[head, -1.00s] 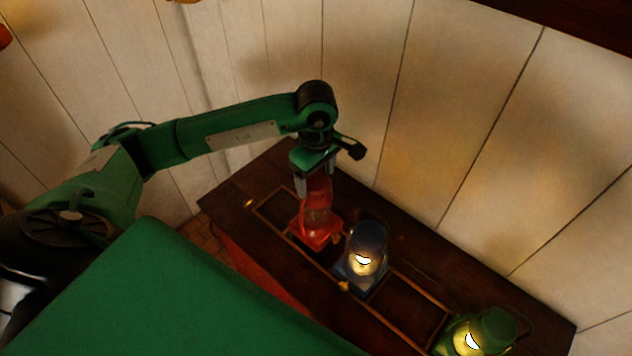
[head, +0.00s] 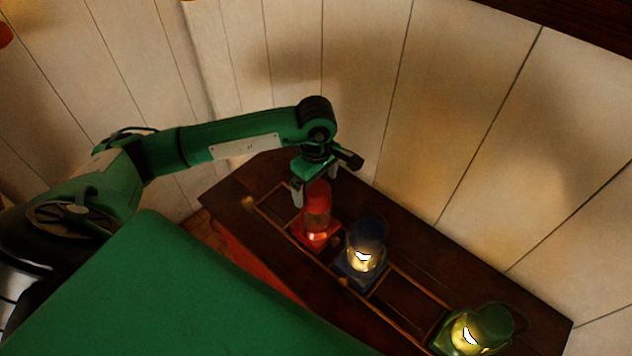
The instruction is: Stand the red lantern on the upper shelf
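The red lantern (head: 317,212) stands upright at the far end of a wooden rack (head: 410,278) on a dark wooden chest top (head: 480,272), in the middle of the head view. My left gripper (head: 315,190) points down over it, with one finger on each side of its upper part. The fingers look spread, with a slight gap beside the lantern. Its far side is hidden. No upper shelf can be made out for certain. My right gripper is not in view.
A lit blue lantern (head: 364,248) stands close to the right of the red one, and a lit green lantern (head: 477,330) farther right. The plank wall (head: 460,130) rises behind the chest. A dark wooden edge (head: 580,25) crosses the top right.

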